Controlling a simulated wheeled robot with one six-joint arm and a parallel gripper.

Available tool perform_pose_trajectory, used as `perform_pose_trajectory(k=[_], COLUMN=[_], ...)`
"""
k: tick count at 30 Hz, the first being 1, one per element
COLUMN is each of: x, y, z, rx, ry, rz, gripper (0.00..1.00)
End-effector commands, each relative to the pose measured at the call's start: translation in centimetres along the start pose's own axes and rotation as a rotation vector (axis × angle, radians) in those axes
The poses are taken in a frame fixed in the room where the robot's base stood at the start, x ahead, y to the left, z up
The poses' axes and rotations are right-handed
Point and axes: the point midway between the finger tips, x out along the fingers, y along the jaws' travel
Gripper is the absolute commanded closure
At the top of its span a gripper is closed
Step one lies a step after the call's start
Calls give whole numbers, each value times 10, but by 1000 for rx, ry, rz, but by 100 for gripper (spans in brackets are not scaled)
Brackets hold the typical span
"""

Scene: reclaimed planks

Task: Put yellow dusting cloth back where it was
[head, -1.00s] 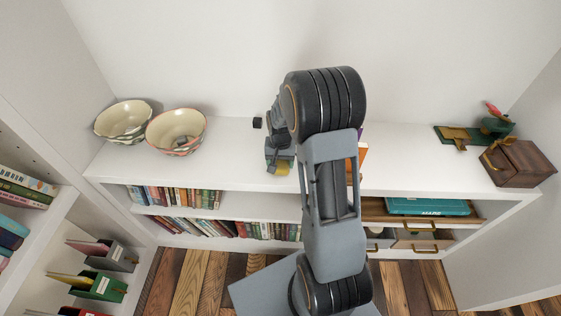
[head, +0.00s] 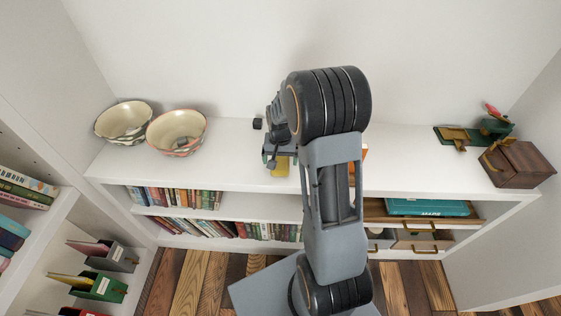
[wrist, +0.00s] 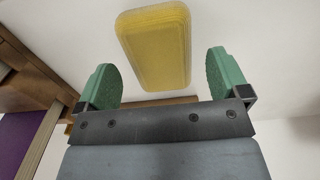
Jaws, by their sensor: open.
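The yellow dusting cloth (wrist: 155,45) is a folded, rounded rectangular pad lying flat on the white shelf top. In the head view the cloth (head: 282,167) shows just below my gripper (head: 276,157), partly covered by it. In the wrist view my gripper (wrist: 163,75) is open, its two green fingers wide apart and empty. The cloth lies ahead of the fingertips, roughly centred between them, with a gap on each side. I cannot tell how high the fingers are above the shelf.
Two bowls (head: 122,123) (head: 177,133) stand on the shelf top (head: 235,165) at left. A small black block (head: 257,123) is near the wall. A wooden box (head: 516,164) and a green object (head: 492,128) are at right. My arm hides the middle.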

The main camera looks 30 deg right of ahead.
Motion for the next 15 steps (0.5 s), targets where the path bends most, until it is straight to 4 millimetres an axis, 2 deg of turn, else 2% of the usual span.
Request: perform_pose_trajectory(k=[1, 6, 15], x=[-13, -46, -89], y=[0, 0, 0], z=[0, 0, 0], rx=[0, 0, 0], ry=[4, 5, 2], rz=[-1, -1, 0], gripper=[6, 6, 6])
